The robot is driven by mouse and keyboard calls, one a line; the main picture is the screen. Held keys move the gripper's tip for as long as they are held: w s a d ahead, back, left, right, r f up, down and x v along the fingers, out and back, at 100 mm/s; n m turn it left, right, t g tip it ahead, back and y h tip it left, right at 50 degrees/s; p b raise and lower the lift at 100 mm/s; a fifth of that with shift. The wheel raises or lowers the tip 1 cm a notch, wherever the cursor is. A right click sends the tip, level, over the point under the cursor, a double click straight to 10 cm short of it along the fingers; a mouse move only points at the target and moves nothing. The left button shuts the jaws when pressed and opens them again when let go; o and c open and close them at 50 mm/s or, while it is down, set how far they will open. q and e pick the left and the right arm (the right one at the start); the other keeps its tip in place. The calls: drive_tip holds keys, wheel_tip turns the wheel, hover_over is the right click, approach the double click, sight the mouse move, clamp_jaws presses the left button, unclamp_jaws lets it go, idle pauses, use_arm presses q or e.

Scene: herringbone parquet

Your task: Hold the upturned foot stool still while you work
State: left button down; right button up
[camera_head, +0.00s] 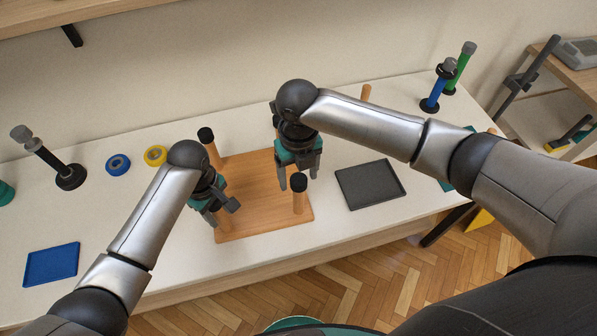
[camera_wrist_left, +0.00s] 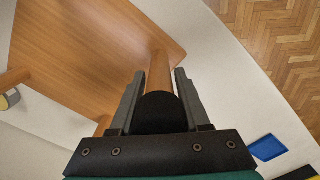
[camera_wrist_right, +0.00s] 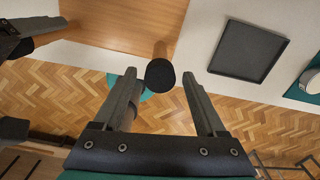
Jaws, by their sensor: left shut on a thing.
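The foot stool (camera_head: 262,222) lies upturned on the white table, its tan board flat and wooden legs pointing up. The rear left leg (camera_head: 213,153) and front right leg (camera_head: 299,198) have black caps. My left gripper (camera_head: 227,213) is shut on the front left leg (camera_wrist_left: 161,66), whose black cap (camera_wrist_left: 160,112) shows between the fingers in the left wrist view. My right gripper (camera_head: 299,180) is open above the right side of the board. In the right wrist view, the front right leg's cap (camera_wrist_right: 160,75) appears between the fingertips, apart from them. The rear right leg is mostly hidden.
A dark tray (camera_head: 370,184) lies right of the stool, a blue tray (camera_head: 52,264) at front left. Blue tape (camera_head: 118,164) and yellow tape (camera_head: 156,156) lie behind left. A black upright tool (camera_head: 45,152) stands far left; blue (camera_head: 437,88) and green (camera_head: 460,67) ones stand back right.

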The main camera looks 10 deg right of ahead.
sight(299, 179)
use_arm(q)
drive_tip(key=shift+s+f, duration=0.2)
use_arm(e)
clamp_jaws()
drive_tip(key=c, duration=0.5)
unclamp_jaws()
clamp_jaws()
drive_tip(key=shift+r, duration=0.1)
drive_tip(key=shift+r, duration=1.95)
